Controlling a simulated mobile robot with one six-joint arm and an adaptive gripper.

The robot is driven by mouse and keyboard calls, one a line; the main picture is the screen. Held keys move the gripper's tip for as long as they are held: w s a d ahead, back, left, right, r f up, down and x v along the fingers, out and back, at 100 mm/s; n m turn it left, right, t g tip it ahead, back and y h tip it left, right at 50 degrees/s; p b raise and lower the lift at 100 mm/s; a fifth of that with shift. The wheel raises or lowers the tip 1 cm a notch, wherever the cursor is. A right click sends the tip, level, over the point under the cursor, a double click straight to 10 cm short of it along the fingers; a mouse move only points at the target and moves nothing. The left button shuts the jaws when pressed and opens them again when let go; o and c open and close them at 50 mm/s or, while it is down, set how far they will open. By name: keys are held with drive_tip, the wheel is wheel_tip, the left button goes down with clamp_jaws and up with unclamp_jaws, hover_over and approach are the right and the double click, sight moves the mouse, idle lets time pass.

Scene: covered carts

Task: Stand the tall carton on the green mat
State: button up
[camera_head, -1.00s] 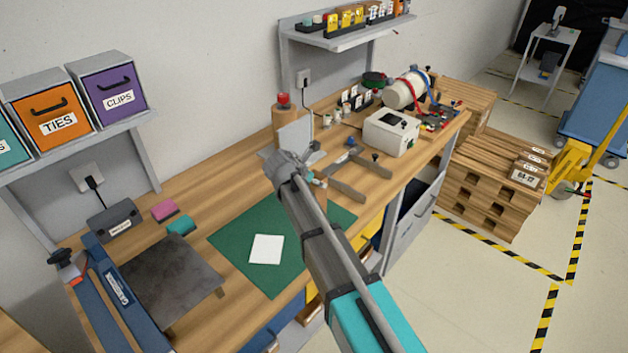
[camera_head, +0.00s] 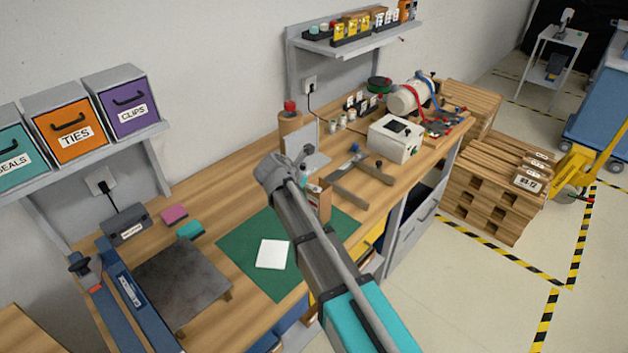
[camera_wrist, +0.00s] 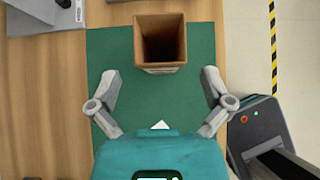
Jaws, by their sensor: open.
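The tall carton (camera_wrist: 150,68) is brown and open-topped. In the wrist view it looks upright, over the far part of the green mat (camera_wrist: 105,50). In the head view the carton (camera_head: 323,203) shows partly behind my arm, with its lower end at the right part of the green mat (camera_head: 240,248). My gripper (camera_wrist: 160,76) is open and empty. Its two fingers are spread wide, on the near side of the carton and apart from it in the picture. The carton's base is hidden in the wrist view.
A white card (camera_head: 272,254) lies on the mat. A dark metal plate (camera_head: 180,280) and a teal block (camera_head: 190,230) are left of the mat. A grey angled bracket (camera_head: 305,150) and a flat square tool (camera_head: 360,180) stand behind it. A white box (camera_head: 395,138) is farther right.

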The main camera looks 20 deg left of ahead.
drive_tip(key=shift+p+v, duration=1.55)
drive_tip(key=shift+v, duration=1.15)
drive_tip(key=d+f+m+g, duration=0.2)
drive_tip(key=d+m, duration=0.5)
drive_tip(key=d, duration=0.5)
drive_tip(key=d+f+m+g, duration=0.25)
drive_tip(key=d+m, duration=0.45)
drive_tip(key=d, duration=0.6)
drive_tip(key=s+d+m+g+y, duration=0.1)
drive_tip(key=s+d+m, duration=0.3)
drive_tip(key=d+m, duration=0.4)
drive_tip(key=s+d+m+g+y, duration=0.2)
drive_tip(key=s+d+m, duration=0.3)
drive_tip(key=d+m, duration=0.4)
drive_tip(key=d+f+g, duration=0.1)
drive_tip(key=d, duration=0.3)
drive_tip(key=shift+s+d+m, duration=0.3)
